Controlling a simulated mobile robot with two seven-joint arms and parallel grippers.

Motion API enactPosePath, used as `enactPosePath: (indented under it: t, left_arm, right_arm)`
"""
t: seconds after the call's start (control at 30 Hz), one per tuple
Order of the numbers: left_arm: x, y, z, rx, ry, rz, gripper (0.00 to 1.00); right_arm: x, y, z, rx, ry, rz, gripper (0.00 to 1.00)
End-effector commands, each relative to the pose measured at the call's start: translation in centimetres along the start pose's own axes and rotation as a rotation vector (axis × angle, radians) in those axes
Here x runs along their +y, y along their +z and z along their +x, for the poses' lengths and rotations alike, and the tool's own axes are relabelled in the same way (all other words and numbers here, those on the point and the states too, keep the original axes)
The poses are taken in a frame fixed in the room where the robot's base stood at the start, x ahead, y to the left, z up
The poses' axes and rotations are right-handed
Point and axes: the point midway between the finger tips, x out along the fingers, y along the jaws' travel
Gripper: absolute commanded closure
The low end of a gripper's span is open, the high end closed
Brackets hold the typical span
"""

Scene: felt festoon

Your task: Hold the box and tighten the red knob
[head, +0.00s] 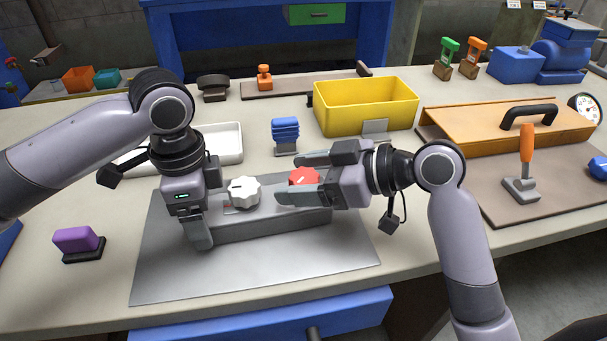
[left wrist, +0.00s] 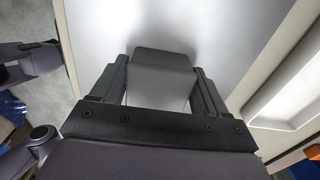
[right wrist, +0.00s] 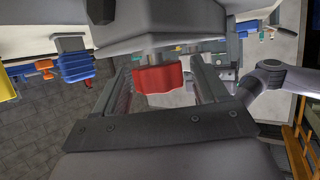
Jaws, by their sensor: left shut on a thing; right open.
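A grey box (head: 275,226) lies on a grey metal mat (head: 250,267). It carries a white knob (head: 243,191) on the left and a red knob (head: 304,177) with a white pointer on the right. My left gripper (head: 203,228) is shut on the left end of the box, which also shows between its fingers in the left wrist view (left wrist: 162,75). My right gripper (head: 297,178) is open, with its fingers on either side of the red knob. In the right wrist view the red knob (right wrist: 158,79) sits between the fingertips; I cannot tell whether they touch it.
A purple block (head: 77,240) is at front left. The front of the mat is clear.

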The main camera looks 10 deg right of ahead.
Motion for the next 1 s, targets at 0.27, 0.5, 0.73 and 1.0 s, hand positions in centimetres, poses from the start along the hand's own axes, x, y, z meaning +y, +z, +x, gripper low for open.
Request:
enactPosePath:
  t: [0.27,0.5,0.73,1.0]
  left_arm:
    - [0.0,0.01,0.01,0.0,0.0,0.0,0.7]
    - [0.0,0.02,0.02,-0.001,0.0,-0.001,0.7]
    - [0.0,0.03,0.01,-0.001,0.0,0.0,0.7]
    - [0.0,0.03,0.01,-0.001,0.0,0.0,0.7]
  right_arm:
    - [0.01,0.0,-0.04,0.0,0.0,0.0,0.79]
    - [0.02,0.04,-0.04,-0.002,0.012,0.004,0.79]
    - [0.02,0.17,-0.02,-0.007,0.092,0.037,0.79]
    - [-0.02,0.15,0.01,-0.005,0.271,0.111,0.79]
